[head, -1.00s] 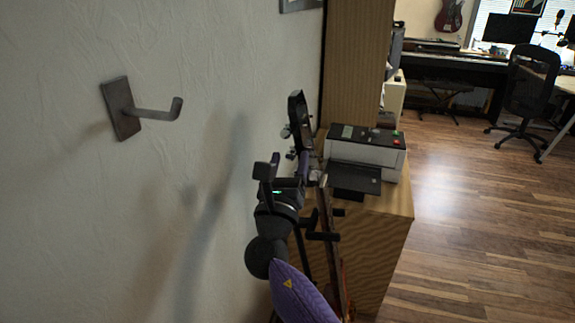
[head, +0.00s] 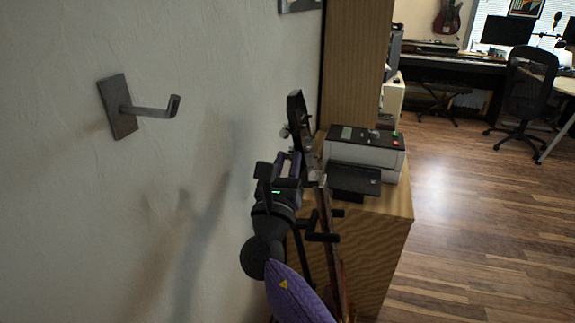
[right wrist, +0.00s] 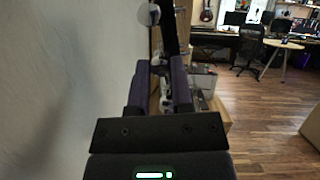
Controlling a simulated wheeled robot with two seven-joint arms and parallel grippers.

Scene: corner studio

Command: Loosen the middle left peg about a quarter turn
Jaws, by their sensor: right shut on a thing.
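A guitar's dark headstock (head: 298,112) stands upright and tilted in the middle of the head view, with silver pegs along its left edge. The top left peg (head: 285,132) is clear of my gripper; it shows as a round knob in the right wrist view (right wrist: 148,14). My right gripper (head: 289,160) comes from below, its purple-padded fingers shut on the peg below that, the middle left peg. In the right wrist view the fingers (right wrist: 160,80) stand on both sides of small silver parts (right wrist: 165,92). The fingers largely hide the held peg. My left gripper is not in view.
The guitar's neck (head: 325,215) runs down beside my arm, with dark stand arms (head: 322,237) near it. A wall with a metal hook (head: 120,107) is close on the left. A printer (head: 365,150) sits on a wooden cabinet (head: 385,235) just right. Open floor lies further right.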

